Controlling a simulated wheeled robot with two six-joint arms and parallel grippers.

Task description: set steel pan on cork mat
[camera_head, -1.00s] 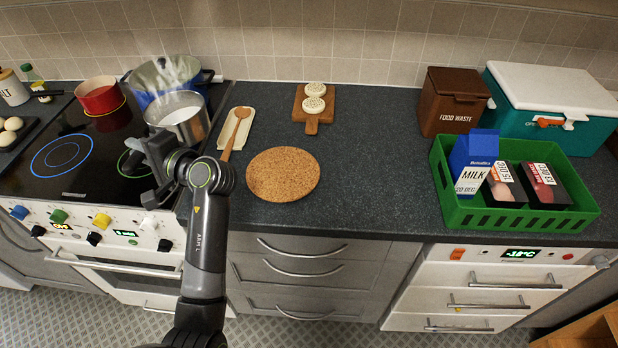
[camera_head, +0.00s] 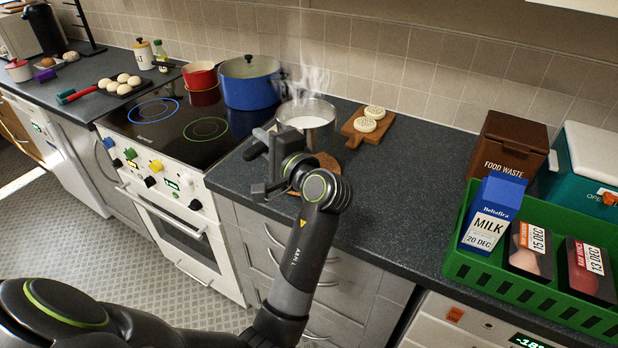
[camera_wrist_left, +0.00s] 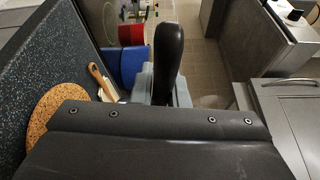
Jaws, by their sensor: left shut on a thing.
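The steel pan (camera_head: 308,121), with white steaming contents, is upright over the counter right of the stove. My left gripper (camera_head: 268,158) is shut on its handle; the dark handle (camera_wrist_left: 169,55) stands between the fingers in the left wrist view. The round cork mat (camera_head: 326,162) lies on the counter just in front of the pan in the head view, partly covered by my wrist. The mat also shows at the left of the left wrist view (camera_wrist_left: 52,118). The gap between pan and counter cannot be told. My right gripper is out of view.
The blue pot (camera_head: 250,84) and red pot (camera_head: 201,76) stand at the stove's back. A wooden board (camera_head: 369,127) with two round pieces lies right of the pan. A green crate (camera_head: 515,280) is at the right. Counter between mat and crate is clear.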

